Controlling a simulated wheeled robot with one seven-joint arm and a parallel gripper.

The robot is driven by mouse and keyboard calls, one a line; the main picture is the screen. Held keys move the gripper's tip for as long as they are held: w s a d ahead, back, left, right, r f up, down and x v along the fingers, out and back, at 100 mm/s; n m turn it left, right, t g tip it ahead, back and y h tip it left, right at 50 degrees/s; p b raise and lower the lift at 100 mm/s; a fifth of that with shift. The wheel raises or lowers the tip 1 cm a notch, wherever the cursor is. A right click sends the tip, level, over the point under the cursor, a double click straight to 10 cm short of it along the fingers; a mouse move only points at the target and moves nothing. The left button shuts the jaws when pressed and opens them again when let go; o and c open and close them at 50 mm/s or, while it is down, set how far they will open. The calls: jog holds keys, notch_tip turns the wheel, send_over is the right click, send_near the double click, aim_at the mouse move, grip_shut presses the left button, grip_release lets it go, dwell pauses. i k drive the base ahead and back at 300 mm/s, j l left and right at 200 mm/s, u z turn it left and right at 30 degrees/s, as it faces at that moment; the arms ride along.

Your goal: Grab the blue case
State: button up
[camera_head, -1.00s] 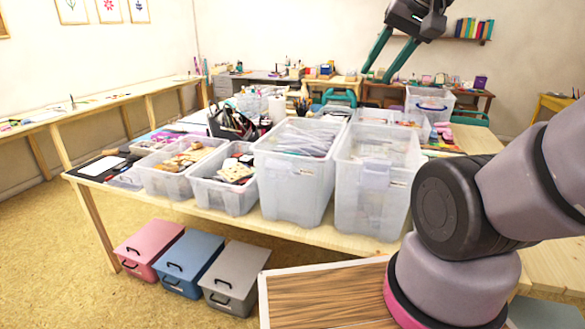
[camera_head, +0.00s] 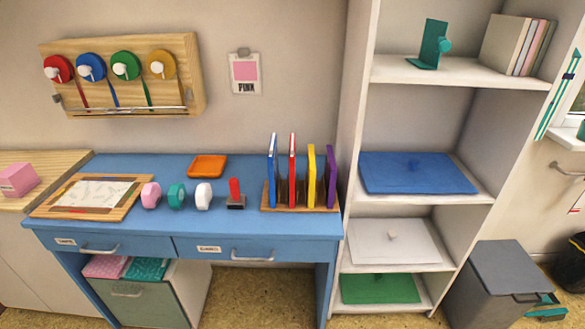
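A thin blue case (camera_head: 272,175) stands upright at the left end of a wooden rack (camera_head: 300,209) on the blue desk. Beside it in the rack stand a red case (camera_head: 292,175), a yellow case (camera_head: 311,175) and a purple case (camera_head: 330,178), with gaps between them. A flat blue slab with a small knob (camera_head: 415,178) lies on a shelf to the right. My gripper is not visible now, so its opening cannot be seen.
On the blue desk (camera_head: 230,232) sit a red-handled stamp (camera_head: 235,195), several round tape-like items, an orange tray (camera_head: 207,166) and a framed board (camera_head: 88,192). White shelves (camera_head: 350,130) rise just right of the rack. A grey bin (camera_head: 495,275) stands at the lower right.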

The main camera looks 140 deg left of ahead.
aim_at(272, 156)
jog(key=u, duration=4.5)
jog(key=i+j, duration=0.15)
jog(key=j, duration=0.2)
jog(key=i+j, duration=0.1)
jog(key=j, duration=0.25)
jog(key=i+j, duration=0.15)
jog(key=j, duration=0.2)
jog(key=i+j, duration=0.1)
jog(key=j, duration=0.25)
jog(key=z, duration=0.05)
